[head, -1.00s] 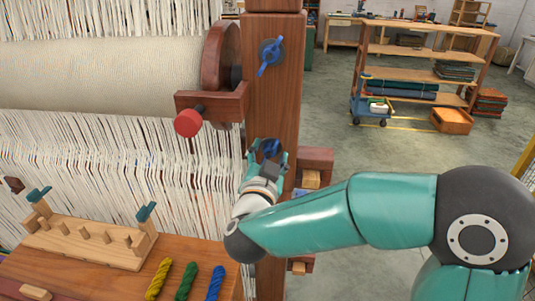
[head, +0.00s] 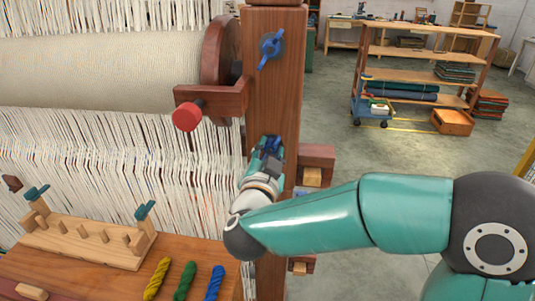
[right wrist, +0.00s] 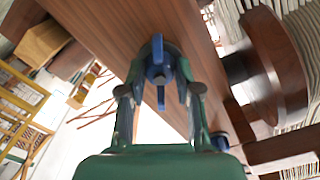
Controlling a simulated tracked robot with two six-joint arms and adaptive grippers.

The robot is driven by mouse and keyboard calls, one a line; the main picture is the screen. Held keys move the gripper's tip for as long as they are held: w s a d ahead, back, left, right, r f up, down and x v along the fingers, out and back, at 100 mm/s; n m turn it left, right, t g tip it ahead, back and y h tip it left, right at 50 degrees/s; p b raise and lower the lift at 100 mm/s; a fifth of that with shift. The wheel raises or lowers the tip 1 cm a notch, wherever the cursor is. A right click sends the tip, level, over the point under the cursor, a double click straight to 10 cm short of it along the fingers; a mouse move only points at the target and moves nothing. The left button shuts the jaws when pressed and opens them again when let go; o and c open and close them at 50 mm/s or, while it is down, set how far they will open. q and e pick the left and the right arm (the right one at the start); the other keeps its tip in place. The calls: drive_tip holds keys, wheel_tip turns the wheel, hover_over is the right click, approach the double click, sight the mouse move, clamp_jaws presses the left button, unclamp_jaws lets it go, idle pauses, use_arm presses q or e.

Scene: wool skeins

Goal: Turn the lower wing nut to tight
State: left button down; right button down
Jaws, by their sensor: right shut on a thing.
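The lower wing nut (head: 273,142) is blue and sits on the front of the brown wooden post (head: 274,100). My right gripper (head: 267,154) is shut on it and hides most of it in the head view. In the right wrist view the blue wing nut (right wrist: 159,75) is between the two fingers of my gripper (right wrist: 160,88), its wings running roughly up and down the picture. The upper wing nut (head: 271,47) is also blue and stands tilted higher on the post, clear of the gripper. My left gripper is out of view.
A red-knobbed wooden bracket (head: 188,115) juts out left of the post. The loom's white warp threads (head: 120,170) hang behind. A wooden peg rack (head: 90,240) and yellow, green and blue skeins (head: 184,281) lie on the bench. Wooden blocks (head: 316,165) stick out right of the post.

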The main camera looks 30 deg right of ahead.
drive_tip(key=c, duration=0.8)
unclamp_jaws()
drive_tip(key=v, duration=1.2)
